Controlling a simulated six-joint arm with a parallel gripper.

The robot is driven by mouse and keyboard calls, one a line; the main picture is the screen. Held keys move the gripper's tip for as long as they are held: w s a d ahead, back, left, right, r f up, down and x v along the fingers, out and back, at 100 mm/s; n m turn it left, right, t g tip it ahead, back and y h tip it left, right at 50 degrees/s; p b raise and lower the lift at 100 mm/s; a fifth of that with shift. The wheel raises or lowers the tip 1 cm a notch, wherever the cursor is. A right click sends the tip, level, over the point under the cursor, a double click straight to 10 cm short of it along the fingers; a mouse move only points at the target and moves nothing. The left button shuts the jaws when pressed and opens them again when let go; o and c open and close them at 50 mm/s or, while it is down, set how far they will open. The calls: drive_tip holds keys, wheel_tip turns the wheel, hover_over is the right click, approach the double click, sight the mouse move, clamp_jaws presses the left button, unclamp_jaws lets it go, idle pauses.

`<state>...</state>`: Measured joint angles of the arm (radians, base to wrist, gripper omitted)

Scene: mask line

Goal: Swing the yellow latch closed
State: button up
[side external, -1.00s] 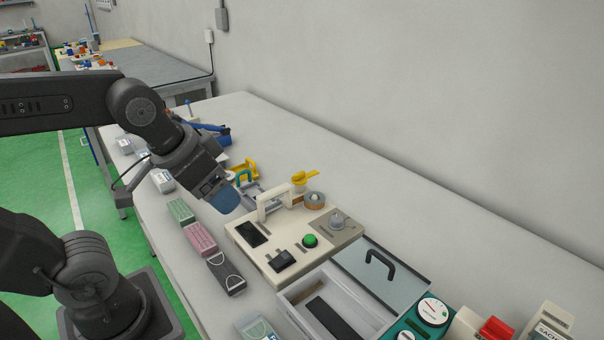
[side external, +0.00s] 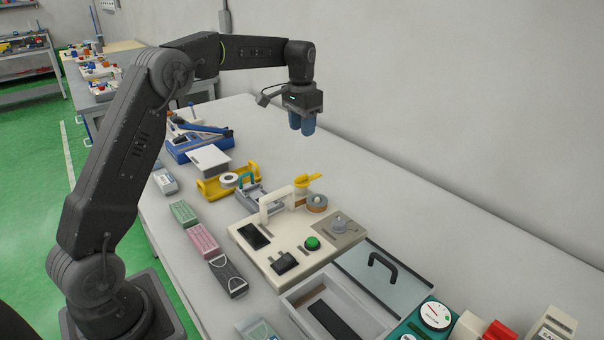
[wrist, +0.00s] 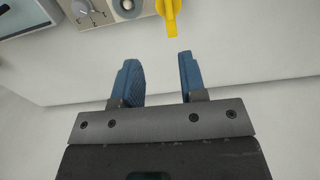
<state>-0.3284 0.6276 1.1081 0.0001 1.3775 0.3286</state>
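My gripper (side external: 302,130) hangs pointing down, well above the bench behind the machine. In the wrist view the two blue fingers (wrist: 163,80) are apart with nothing between them. The latch's pivot is partly cut off by the wrist view's top edge.
A white handle (side external: 272,203), a brown-rimmed roller (side external: 317,202), a grey knob (side external: 339,226) and a green button (side external: 312,243) stand up from the machine. A grey bin with a glass lid (side external: 375,275) is in front. The bench (side external: 440,225) along the wall is clear.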

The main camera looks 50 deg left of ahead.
sight(302, 175)
drive_tip(key=f, duration=0.5)
drive_tip(key=a+f, duration=0.1)
drive_tip(key=f, duration=0.4)
drive_tip(key=w+f, duration=0.1)
drive_tip(key=f, duration=0.4)
drive_tip(key=shift+w+a+f, duration=0.1)
drive_tip(key=shift+a+f, duration=0.2)
drive_tip(key=shift+f, duration=0.1)
clamp_jaws()
